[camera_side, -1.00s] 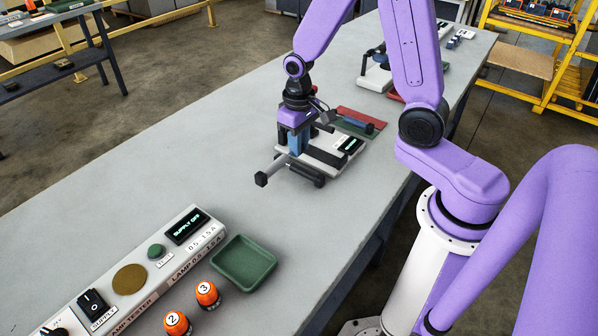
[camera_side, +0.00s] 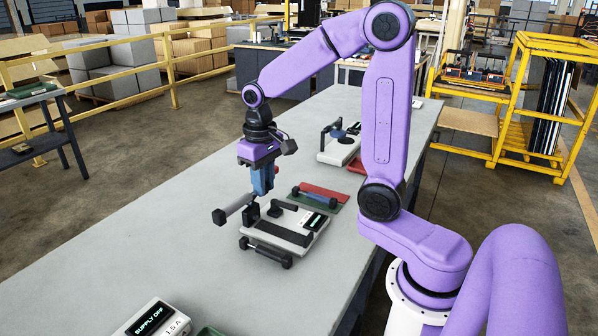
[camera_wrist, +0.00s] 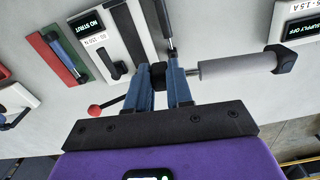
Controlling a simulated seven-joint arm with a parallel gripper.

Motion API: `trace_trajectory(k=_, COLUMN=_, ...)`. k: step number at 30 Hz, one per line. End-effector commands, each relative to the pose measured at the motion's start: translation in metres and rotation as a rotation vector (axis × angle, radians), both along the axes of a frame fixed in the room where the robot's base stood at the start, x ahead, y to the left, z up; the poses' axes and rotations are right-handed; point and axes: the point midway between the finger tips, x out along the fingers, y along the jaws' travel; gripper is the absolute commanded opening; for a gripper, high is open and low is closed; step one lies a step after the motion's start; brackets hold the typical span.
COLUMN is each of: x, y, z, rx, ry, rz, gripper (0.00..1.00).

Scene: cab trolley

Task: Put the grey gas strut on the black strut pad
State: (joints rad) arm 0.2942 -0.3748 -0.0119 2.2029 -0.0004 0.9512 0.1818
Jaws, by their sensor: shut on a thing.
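The grey gas strut (camera_wrist: 235,66), a grey cylinder with a thin rod and black ends, is held crosswise in my gripper (camera_wrist: 160,82). The blue fingers are shut on its rod end; the cylinder sticks out to the right in the wrist view. In the side view, the strut (camera_side: 238,206) hangs above the bench, left of a white tester (camera_side: 305,224). A broad black strip (camera_side: 283,234) lies on the tester; I cannot tell whether this is the black strut pad. The tester's display (camera_wrist: 88,24) reads "NO STRUT".
A dark strut (camera_side: 266,252) lies along the tester's near side. Another strut (camera_side: 314,195) lies on the green pad (camera_side: 335,205), beside a red pad (camera_side: 326,191). A red-knobbed lever (camera_wrist: 95,110) shows near my fingers. The bench left of the tester is clear.

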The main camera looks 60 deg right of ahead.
Motion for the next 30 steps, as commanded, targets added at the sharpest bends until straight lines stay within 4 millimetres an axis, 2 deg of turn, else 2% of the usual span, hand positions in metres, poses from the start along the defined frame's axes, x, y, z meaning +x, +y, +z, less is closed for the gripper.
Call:
trace_trajectory(k=5, x=0.006, y=-0.039, z=0.0, rx=0.001, ry=-0.001, rz=-0.206, gripper=0.0)
trace_trajectory(k=11, x=0.007, y=-0.106, z=0.0, rx=0.0, ry=-0.001, rz=-0.55, gripper=0.0)
trace_trajectory(k=16, x=-0.008, y=-0.18, z=0.0, rx=0.001, ry=-0.002, rz=-0.925, gripper=0.0)
trace_trajectory(k=21, x=-0.03, y=-0.235, z=0.0, rx=0.001, ry=-0.002, rz=-1.21, gripper=0.0)
trace_trajectory(k=30, x=-0.06, y=-0.286, z=-0.001, rx=0.002, ry=-0.003, rz=-1.489, gripper=0.0)
